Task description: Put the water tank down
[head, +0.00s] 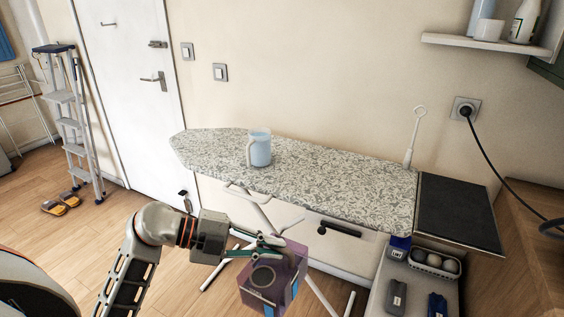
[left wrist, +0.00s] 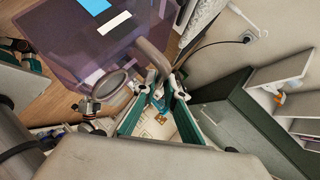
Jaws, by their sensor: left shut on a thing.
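The water tank (head: 285,283) is a translucent purple box with a round cap and a light blue patch. It hangs in the air in front of the ironing board (head: 330,185), below its top. My left gripper (head: 277,241) is at the tank's upper part. In the left wrist view the tank (left wrist: 70,45) fills the upper left, and my left gripper (left wrist: 166,88) is shut on its curved grey handle (left wrist: 155,58).
A light blue mug (head: 259,150) stands on the board's left half; the rest of its patterned top is clear. A dark pad (head: 458,212) lies right of the board. A stepladder (head: 70,120) stands at left.

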